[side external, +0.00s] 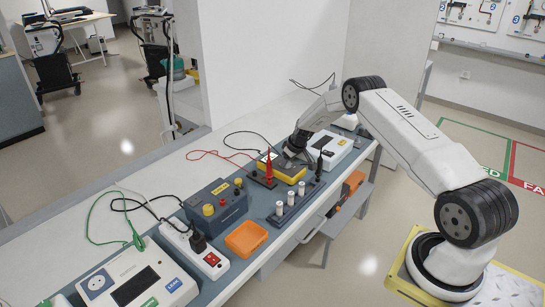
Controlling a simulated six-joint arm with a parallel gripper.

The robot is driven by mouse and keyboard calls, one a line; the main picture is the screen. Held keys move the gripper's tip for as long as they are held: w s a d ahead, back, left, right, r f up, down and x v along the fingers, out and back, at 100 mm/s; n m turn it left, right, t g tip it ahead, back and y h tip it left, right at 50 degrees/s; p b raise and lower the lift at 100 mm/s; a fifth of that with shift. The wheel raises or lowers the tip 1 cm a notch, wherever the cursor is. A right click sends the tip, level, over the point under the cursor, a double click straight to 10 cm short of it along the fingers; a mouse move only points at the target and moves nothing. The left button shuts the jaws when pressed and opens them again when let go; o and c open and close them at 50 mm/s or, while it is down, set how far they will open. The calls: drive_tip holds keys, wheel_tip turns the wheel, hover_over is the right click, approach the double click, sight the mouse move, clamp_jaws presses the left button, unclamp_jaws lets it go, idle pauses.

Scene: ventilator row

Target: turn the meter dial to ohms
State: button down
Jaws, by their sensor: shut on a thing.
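The meter is a yellow-edged device (291,178) with a dark face, lying on the bench in the side external view. My gripper (287,161) is down over the meter's face and shut on the dial. The dial itself is hidden by the gripper, so its pointer and the ohms mark cannot be read.
A red probe (268,165) and a black probe (319,165) stand close on either side of the meter. A white device (333,148) lies to the right. A rack of white cylinders (282,213), an orange tray (246,239) and a grey-blue box (215,205) stand nearer the camera.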

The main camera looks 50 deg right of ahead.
drive_tip(key=shift+m+h, duration=0.3)
drive_tip(key=shift+m, duration=0.4)
drive_tip(key=shift+c, duration=1.3)
unclamp_jaws()
drive_tip(key=shift+r, duration=0.15)
drive_tip(key=v, duration=0.7)
drive_tip(key=shift+s+r, duration=0.2)
drive_tip(key=shift+r, duration=0.05)
